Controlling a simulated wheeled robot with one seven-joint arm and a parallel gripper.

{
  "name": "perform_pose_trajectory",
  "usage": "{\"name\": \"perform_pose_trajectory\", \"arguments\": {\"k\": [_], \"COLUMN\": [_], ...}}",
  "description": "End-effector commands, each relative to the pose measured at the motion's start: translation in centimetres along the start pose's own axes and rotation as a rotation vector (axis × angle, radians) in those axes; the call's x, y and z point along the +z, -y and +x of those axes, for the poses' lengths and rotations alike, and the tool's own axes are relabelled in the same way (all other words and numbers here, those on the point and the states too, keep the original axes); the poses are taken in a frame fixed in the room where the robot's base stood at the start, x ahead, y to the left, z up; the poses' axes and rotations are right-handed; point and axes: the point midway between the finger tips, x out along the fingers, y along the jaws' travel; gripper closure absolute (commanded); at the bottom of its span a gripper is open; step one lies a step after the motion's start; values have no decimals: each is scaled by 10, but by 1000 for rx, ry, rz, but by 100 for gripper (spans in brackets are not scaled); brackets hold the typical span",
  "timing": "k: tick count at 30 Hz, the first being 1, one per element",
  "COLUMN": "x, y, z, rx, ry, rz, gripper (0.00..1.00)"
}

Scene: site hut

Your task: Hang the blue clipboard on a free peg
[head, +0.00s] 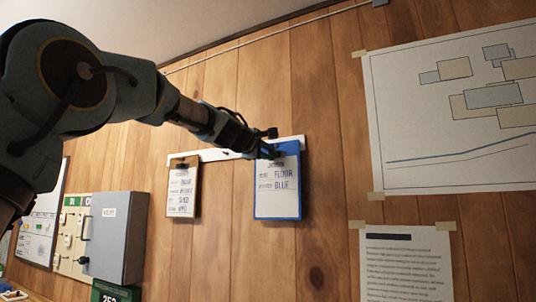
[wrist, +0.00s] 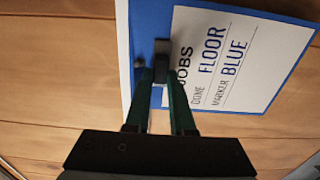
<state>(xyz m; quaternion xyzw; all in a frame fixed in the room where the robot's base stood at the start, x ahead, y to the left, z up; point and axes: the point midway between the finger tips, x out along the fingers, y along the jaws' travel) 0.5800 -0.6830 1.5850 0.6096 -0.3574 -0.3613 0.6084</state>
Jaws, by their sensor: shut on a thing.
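The blue clipboard (head: 278,214) is upright against the white peg rail (head: 219,154), near the rail's right end. It holds a white sheet reading "JOBS", "FLOOR" and "BLUE". My gripper (head: 271,147) is shut on the clip at its top edge. In the wrist view the blue clipboard (wrist: 285,85) lies beyond my gripper (wrist: 162,75), and its top edge meets the rail (wrist: 123,50). My fingers hide the hanging point, so I cannot tell whether the clipboard is on a peg. A brown clipboard (head: 182,190) hangs at the rail's left part.
A grey wall box (head: 117,235) and a panel with several keys or tags (head: 72,240) are at lower left. A large taped drawing (head: 455,110) and a printed notice (head: 405,265) are on the wooden wall at right. The wall below the clipboards is clear.

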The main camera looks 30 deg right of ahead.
Motion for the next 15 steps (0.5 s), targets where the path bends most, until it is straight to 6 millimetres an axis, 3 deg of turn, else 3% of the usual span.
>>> {"name": "perform_pose_trajectory", "arguments": {"k": [8,9,15], "x": [0,0,0], "y": [-1,-1,-1], "z": [0,0,0], "rx": [1,1,1], "ry": [0,0,0], "rz": [0,0,0], "gripper": [100,77,54]}}
